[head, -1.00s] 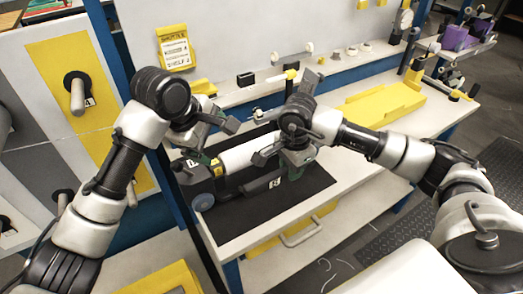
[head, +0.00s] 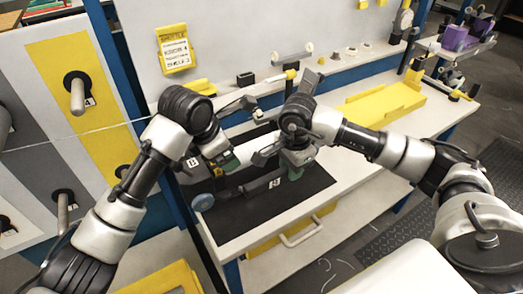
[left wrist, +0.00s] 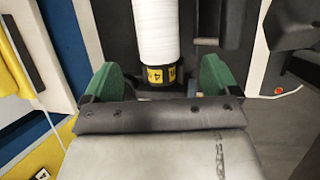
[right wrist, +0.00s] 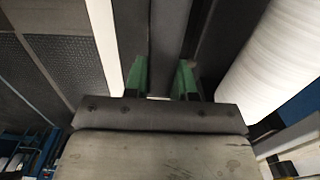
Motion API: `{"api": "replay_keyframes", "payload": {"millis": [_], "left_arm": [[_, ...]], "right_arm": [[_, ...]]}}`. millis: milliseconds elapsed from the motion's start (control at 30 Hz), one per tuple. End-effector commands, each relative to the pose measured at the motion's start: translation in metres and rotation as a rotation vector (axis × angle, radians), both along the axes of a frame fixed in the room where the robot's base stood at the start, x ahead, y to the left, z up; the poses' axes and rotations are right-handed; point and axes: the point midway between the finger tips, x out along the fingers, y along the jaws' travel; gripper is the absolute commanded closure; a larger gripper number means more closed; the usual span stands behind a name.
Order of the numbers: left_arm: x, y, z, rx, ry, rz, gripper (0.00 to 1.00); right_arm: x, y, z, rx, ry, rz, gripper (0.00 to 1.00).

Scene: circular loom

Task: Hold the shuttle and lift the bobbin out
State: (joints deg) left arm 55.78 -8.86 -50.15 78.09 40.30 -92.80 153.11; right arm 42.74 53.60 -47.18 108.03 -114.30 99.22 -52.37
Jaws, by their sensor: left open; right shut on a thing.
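The dark shuttle (head: 262,184) lies on a black mat (head: 240,225), with a blue wheel at its near-left end. The white bobbin (head: 246,143) lies along it, partly hidden by my grippers. In the left wrist view the bobbin (left wrist: 155,35) ends in a yellow and black band (left wrist: 158,75). My left gripper (head: 226,165) is open and empty, its green fingers apart on either side of the line of the banded end. My right gripper (head: 297,158) is shut on the shuttle's dark side wall, shown between its fingers in the right wrist view (right wrist: 161,75). The bobbin (right wrist: 270,60) is beside it.
A yellow tray (head: 385,103) stands farther right on the white bench. A ledge with small parts (head: 340,55) runs behind the mat. A pegged panel (head: 78,95) stands at the left, with a thread crossing in front. Bench near the right front is clear.

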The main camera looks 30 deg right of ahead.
Motion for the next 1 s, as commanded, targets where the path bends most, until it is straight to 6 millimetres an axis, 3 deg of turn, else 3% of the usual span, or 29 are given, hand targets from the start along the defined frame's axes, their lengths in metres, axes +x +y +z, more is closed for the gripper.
{"api": "replay_keyframes", "payload": {"millis": [200, 500, 967, 1000], "left_arm": [[0.007, -0.012, -0.031, 0.001, 0.001, -0.001, 0.11], [0.015, -0.025, -0.063, 0.001, 0.0, -0.001, 0.11], [0.017, -0.029, -0.071, -0.001, -0.002, -0.002, 0.11], [0.017, -0.029, -0.071, -0.001, -0.002, -0.002, 0.15]], "right_arm": [[-0.002, 0.002, -0.005, 0.003, 0.011, 0.007, 1.0], [-0.002, 0.002, -0.005, 0.002, 0.011, 0.007, 1.0], [-0.002, 0.002, -0.006, 0.001, 0.011, 0.006, 1.0], [-0.002, 0.001, -0.005, 0.001, 0.011, 0.006, 1.0]]}}
